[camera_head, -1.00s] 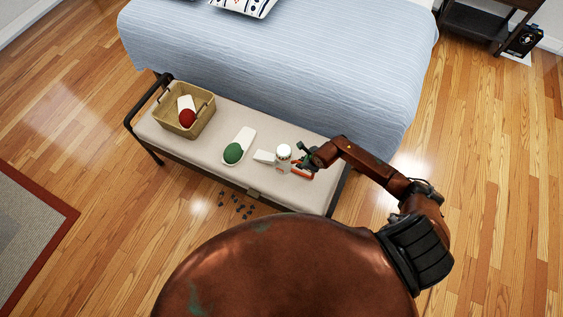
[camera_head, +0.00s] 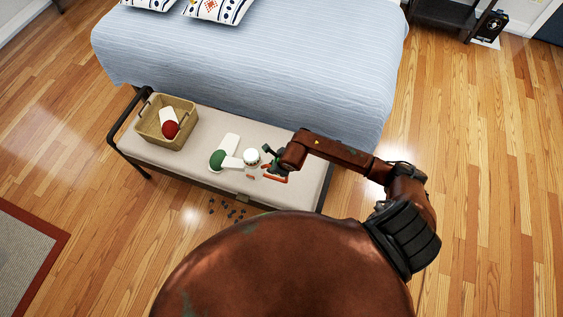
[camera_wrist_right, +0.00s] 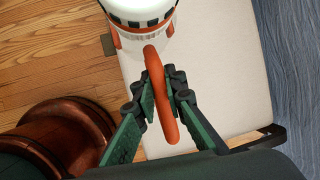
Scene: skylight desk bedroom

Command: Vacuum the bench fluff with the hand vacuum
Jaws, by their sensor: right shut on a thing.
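The hand vacuum (camera_head: 252,158) is white with an orange handle and a pale nozzle pointing left, over the bench seat. My right gripper (camera_head: 272,164) is shut on its orange handle; in the right wrist view the fingers (camera_wrist_right: 160,85) close around that handle, and the vacuum's white body (camera_wrist_right: 143,10) shows at the top. The nozzle tip appears beside or over a green rounded thing (camera_head: 217,159) with a white part. The bench (camera_head: 190,160) has a beige cushion and dark frame. I cannot make out fluff on the cushion. Small dark bits (camera_head: 228,209) lie on the floor before it. My left gripper is out of view.
A woven basket (camera_head: 153,135) at the bench's left end holds a red rounded thing (camera_head: 171,129) with a white part. The bed (camera_head: 260,60) stands behind the bench. The bench's right end (camera_head: 308,180) is bare. The wooden floor (camera_head: 480,150) to the right is clear.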

